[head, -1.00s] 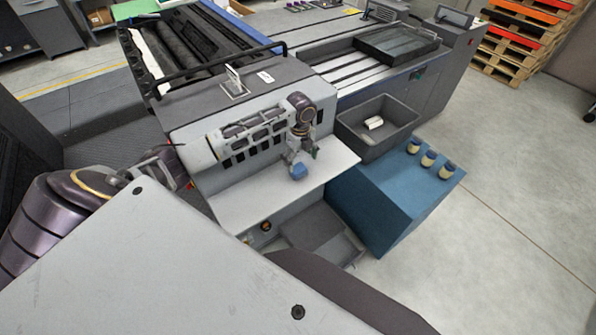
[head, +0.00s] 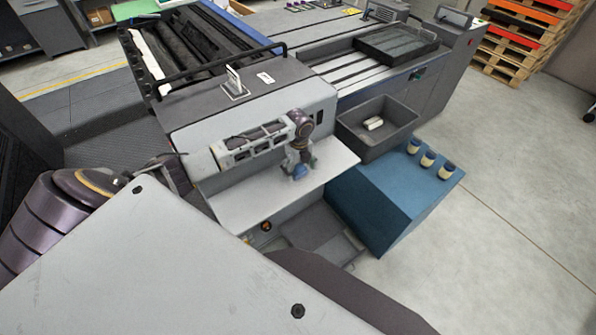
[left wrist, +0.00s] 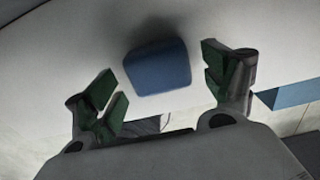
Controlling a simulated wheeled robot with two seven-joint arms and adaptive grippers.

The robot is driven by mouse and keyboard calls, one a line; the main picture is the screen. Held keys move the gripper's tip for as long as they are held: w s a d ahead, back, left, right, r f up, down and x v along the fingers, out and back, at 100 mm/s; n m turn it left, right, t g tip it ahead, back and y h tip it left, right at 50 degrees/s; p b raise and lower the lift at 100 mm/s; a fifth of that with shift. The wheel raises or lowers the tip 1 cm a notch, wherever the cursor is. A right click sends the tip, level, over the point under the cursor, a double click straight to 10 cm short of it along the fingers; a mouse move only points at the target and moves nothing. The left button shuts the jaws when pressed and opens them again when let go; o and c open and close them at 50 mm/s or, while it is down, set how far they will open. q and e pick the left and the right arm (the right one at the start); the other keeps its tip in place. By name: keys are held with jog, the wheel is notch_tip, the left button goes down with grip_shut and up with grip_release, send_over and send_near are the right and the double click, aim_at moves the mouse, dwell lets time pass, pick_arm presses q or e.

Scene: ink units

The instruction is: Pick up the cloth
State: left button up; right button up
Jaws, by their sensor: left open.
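The cloth (head: 300,173) is a small blue folded pad on the light grey shelf (head: 255,206) at the front of the machine. In the left wrist view the cloth (left wrist: 157,68) lies between and slightly beyond my left fingers, with a gap on both sides. My left gripper (head: 297,163) is over the cloth and partly hides it in the head view. In the left wrist view my left gripper (left wrist: 160,72) is open, with green finger pads apart and nothing held. My right gripper is not in view.
A dark grey bin (head: 348,133) with a white item (head: 373,123) inside stands right of the shelf. It rests by a blue cabinet (head: 365,205) with several small jars (head: 428,159) on top. The machine's front face (head: 195,150) rises behind the shelf.

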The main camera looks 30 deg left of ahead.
aim_at(299, 170)
pick_arm(q)
jog(key=shift+f, duration=0.5)
jog(key=c, duration=1)
jog(key=shift+r, duration=0.2)
jog(key=shift+r, duration=4.85)
jog(key=shift+o, duration=1.3)
jog(key=shift+c, duration=1.3)
